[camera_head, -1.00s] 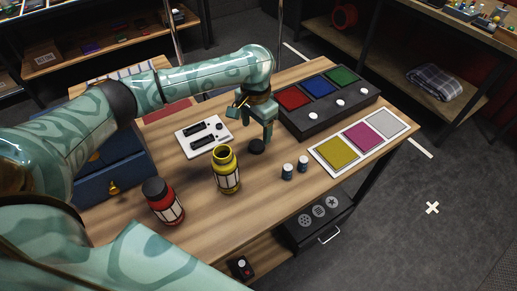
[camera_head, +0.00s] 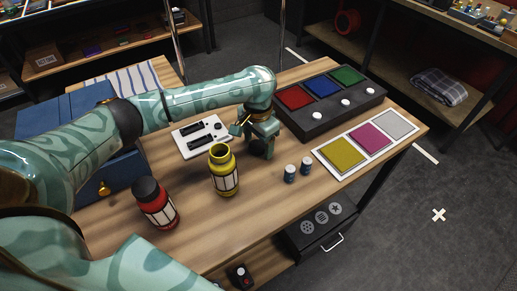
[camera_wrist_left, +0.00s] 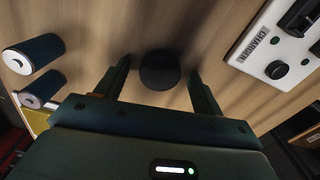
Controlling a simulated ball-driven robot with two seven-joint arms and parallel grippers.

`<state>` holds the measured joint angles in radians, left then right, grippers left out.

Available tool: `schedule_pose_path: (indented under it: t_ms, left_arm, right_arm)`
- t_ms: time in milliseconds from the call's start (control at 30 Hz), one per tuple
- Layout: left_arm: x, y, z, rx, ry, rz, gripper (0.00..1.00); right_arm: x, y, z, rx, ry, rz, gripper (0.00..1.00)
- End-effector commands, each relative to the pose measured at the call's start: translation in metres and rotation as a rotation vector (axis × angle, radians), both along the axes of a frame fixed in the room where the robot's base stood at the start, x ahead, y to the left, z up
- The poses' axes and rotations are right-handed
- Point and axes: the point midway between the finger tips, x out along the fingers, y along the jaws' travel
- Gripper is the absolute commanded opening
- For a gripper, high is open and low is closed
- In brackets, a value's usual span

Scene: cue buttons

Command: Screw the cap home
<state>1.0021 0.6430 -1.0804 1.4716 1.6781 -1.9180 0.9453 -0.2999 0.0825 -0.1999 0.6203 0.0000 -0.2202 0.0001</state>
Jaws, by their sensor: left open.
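The black cap (camera_wrist_left: 159,72) lies on the wooden table, between the two fingers of my left gripper in the left wrist view. The yellow jar (camera_head: 224,182) stands upright and uncapped, left of the gripper in the head view. A red jar (camera_head: 157,210) with a dark cap stands further left. My right gripper is not in view.
Two small batteries (camera_head: 298,170) stand right of the gripper. A white charger (camera_head: 199,137) lies behind the yellow jar. A black box with coloured buttons (camera_head: 325,95) and a panel of coloured squares (camera_head: 367,143) are at the right. A blue cabinet (camera_head: 75,115) is left.

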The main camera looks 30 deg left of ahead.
Motion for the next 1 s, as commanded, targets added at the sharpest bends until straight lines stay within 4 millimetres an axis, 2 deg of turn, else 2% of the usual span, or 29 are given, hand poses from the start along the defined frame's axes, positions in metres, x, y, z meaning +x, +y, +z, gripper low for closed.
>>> schedule_pose_path:
  t_ms: [267,300,467,800,1000]
  left_arm:
    - [0.000,0.000,0.002,-0.001,-0.002,0.000,0.68]
    - [0.000,0.000,0.002,-0.001,-0.002,0.000,0.65]
    - [0.000,0.000,0.002,-0.001,-0.002,0.000,0.21]
    - [0.000,0.000,0.003,0.000,-0.003,0.000,0.21]
    - [0.001,0.000,0.021,-0.001,-0.005,0.001,0.21]
  right_arm:
    - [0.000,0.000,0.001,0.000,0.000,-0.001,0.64]
    - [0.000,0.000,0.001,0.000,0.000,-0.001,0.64]
    - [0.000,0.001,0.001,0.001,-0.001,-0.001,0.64]
    - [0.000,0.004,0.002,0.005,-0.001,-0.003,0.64]
    - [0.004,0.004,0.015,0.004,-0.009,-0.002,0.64]
